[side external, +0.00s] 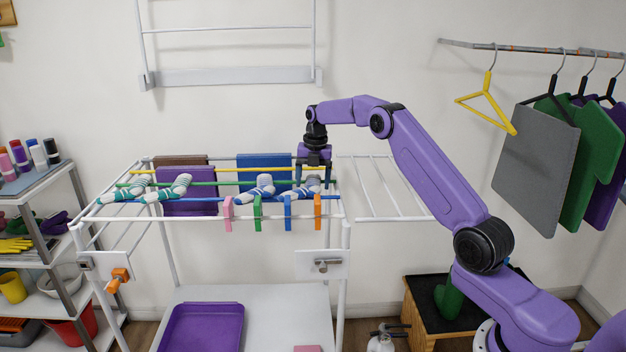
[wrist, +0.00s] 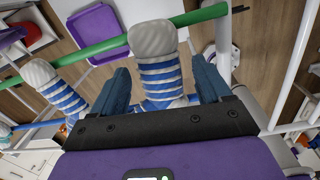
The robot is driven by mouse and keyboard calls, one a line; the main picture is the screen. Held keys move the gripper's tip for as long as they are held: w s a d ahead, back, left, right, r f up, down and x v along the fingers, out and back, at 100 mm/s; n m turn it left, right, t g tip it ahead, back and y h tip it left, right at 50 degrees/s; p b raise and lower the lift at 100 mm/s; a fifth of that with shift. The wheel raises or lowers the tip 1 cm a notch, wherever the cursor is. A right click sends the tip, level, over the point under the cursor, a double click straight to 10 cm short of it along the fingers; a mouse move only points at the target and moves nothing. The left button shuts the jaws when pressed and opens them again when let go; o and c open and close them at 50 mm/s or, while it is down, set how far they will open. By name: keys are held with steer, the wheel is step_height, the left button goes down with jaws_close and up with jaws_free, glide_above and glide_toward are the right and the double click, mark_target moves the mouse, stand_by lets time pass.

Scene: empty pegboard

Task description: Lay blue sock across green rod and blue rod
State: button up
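A blue-and-white striped sock with grey ends (side external: 309,187) is below my gripper (side external: 314,170) at the right part of the rack. In the wrist view this sock (wrist: 158,75) lies between the two blue fingers of my gripper (wrist: 161,70), with gaps beside it; the fingers are open. Its grey end covers part of the green rod (wrist: 205,14). In the side view its front end is at the blue rod (side external: 222,199); contact there is hard to tell. A second blue striped sock (side external: 256,188) lies across the green and blue rods to the left.
Two teal striped socks (side external: 170,190) lie farther left on the rack. Pink, green, blue and orange clips (side external: 258,212) hang along the front. A yellow rod (side external: 225,170) and cloths (side external: 263,160) are behind. The rack's right wing (side external: 385,190) is empty.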

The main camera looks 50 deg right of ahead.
step_height(320, 180, up, 12)
steer(key=shift+s, duration=0.35)
stand_by(0.5)
